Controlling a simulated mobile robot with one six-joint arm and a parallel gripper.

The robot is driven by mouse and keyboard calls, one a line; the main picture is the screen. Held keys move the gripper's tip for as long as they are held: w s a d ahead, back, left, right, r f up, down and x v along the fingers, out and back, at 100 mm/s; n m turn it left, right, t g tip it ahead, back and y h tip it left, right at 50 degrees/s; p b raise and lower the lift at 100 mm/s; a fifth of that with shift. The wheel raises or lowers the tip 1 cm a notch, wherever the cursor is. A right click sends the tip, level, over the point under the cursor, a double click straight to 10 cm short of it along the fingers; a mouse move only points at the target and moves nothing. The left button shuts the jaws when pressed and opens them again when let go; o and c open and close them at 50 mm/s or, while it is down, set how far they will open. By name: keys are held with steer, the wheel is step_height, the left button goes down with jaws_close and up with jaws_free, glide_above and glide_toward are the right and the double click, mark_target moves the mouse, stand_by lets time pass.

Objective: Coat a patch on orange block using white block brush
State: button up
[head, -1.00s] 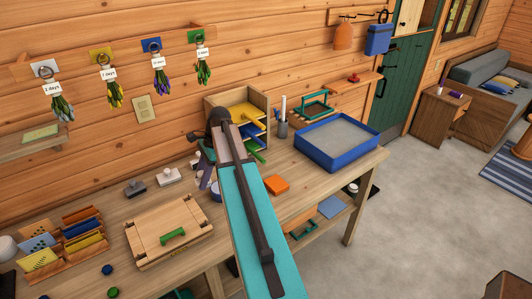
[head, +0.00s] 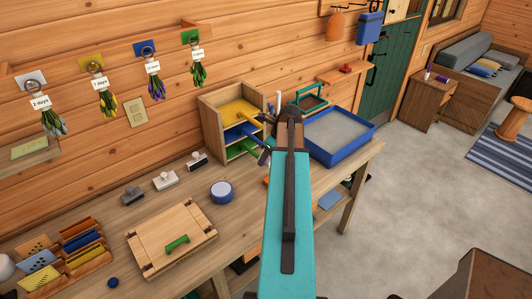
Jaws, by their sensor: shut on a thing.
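My gripper is not in view; my teal arm reaches up over the bench and hides it. A dark purple piece shows at the left of the arm, and I cannot tell whether it is part of the gripper. A sliver of the orange block (head: 266,181) shows on the bench at the arm's left edge; the rest is hidden. A white block with a dark handle (head: 166,181) stands on the bench near the wall, apart from my arm. I cannot tell whether it is the white block brush or whether that is hidden behind my arm.
A round blue dish (head: 221,192) stands mid-bench. A grey handled block (head: 133,196) and another handled block (head: 197,161) stand near the wall. A wooden shelf box (head: 224,110), a blue-rimmed tray (head: 362,150) and a wooden board with green handle (head: 150,245) are also there.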

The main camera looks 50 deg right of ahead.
steer(key=shift+s+d+m, duration=0.3)
steer(key=shift+s+d, duration=0.1)
steer(key=shift+d, duration=0.15)
steer(key=shift+f, duration=0.1)
